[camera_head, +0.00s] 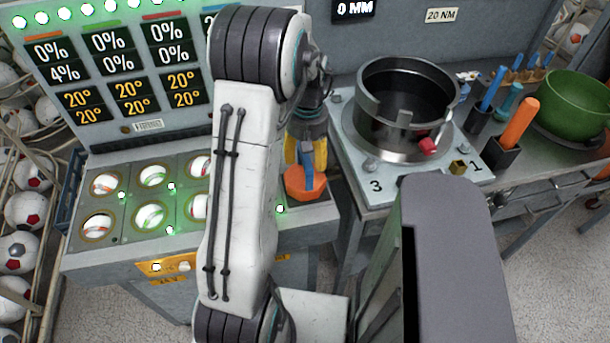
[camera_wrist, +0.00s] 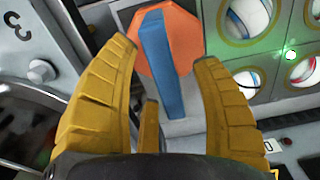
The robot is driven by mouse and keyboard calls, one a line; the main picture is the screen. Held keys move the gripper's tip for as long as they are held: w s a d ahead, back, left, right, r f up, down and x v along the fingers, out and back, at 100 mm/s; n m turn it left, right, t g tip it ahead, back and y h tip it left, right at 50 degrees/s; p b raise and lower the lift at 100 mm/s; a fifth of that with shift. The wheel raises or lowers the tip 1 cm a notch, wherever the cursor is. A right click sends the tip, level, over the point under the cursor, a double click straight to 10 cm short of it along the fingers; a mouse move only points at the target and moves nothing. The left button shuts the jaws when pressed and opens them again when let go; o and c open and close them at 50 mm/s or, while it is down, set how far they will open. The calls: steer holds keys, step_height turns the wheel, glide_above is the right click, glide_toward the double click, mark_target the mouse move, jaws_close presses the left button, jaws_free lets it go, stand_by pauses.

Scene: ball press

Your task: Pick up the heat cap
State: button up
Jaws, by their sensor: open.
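The heat cap is an orange octagonal plate (camera_head: 307,186) with an upright blue bar handle (camera_head: 307,160). It rests on the front right part of the panel unit. In the wrist view the orange plate (camera_wrist: 184,42) and blue handle (camera_wrist: 160,65) are at the top centre. My gripper (camera_head: 306,148) is above the cap, its yellow fingers pointing down. In the wrist view my gripper (camera_wrist: 168,58) is open, with one finger on each side of the blue handle. I see gaps between handle and fingers, and nothing is held.
Several balls sit in round sockets of the panel (camera_head: 150,200) left of my arm, partly hidden by it. A metal press pot (camera_head: 405,105) stands to the right on a plate (camera_head: 375,190). Further right are an orange-handled tool (camera_head: 520,123) and a green bowl (camera_head: 575,105).

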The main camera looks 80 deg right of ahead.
steer(key=shift+f, duration=0.2)
steer(key=shift+c, duration=0.5)
jaws_close()
stand_by(0.4)
